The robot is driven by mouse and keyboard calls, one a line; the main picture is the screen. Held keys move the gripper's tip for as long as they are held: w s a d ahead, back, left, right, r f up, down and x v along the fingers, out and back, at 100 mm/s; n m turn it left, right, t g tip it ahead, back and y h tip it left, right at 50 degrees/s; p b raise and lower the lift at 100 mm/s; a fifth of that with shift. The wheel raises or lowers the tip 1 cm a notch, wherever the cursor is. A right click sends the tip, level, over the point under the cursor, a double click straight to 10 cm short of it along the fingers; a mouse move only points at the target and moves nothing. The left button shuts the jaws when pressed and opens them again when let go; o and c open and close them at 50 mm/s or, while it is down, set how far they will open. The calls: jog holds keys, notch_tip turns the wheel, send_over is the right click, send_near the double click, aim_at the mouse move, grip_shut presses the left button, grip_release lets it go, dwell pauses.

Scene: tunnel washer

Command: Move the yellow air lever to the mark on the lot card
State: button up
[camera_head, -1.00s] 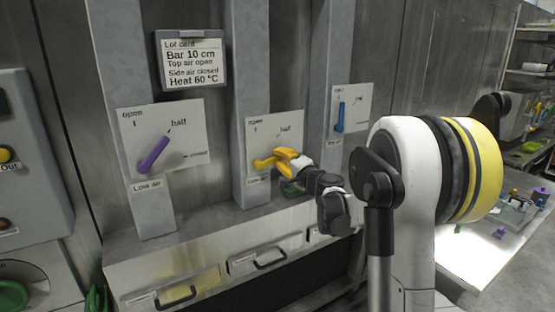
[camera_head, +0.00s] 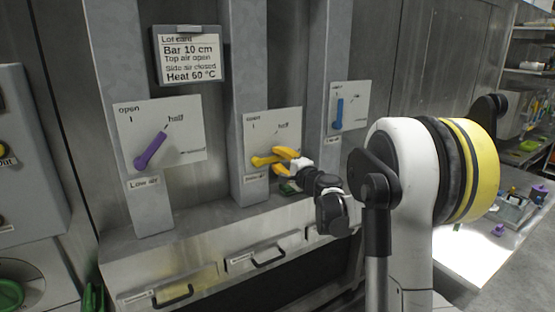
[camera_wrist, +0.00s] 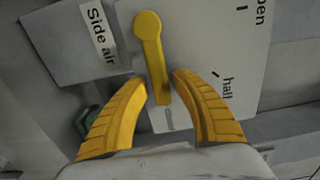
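The yellow air lever (camera_head: 262,160) is on the middle plate (camera_head: 285,124). In the wrist view the lever (camera_wrist: 153,52) points from its round pivot toward a grey mark (camera_wrist: 168,118), away from the half tick. The label beside it reads "Side air" (camera_wrist: 101,35). My gripper (camera_head: 279,161) is at the lever's free end. In the wrist view its yellow fingers (camera_wrist: 161,78) stand apart on both sides of the lever, with gaps showing. The lot card (camera_head: 189,58) reads "Side air closed". In the head view my gripper hides the plate's lower right.
A purple lever (camera_head: 150,151) sits on the left plate, labelled "Low air". A blue lever (camera_head: 339,113) sits on the right plate. A ledge with drawer handles (camera_head: 268,258) runs below. A lit worktable (camera_head: 470,255) stands at right.

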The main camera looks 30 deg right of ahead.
jog(key=shift+o, duration=0.3)
jog(key=s, duration=1.2)
jog(key=shift+d, duration=0.2)
jog(key=s+a+f+n+g+y+b, duration=0.25)
jog(key=s+a+f+n, duration=0.25)
jog(key=a, duration=0.6)
jog(key=s+a+f+n+g+y+b, duration=0.1)
jog(key=s+a+f+n+g+b, duration=0.35)
jog(key=a, duration=0.65)
jog(key=s+a+f+n+g+h+b, duration=0.2)
jog(key=s+f+n+g+h+b, duration=0.2)
jog(key=s+f+n, duration=0.4)
jog(key=s+f, duration=0.5)
jog(key=s, duration=0.4)
jog(key=shift+s+f, duration=0.15)
jog(key=shift+s, duration=0.25)
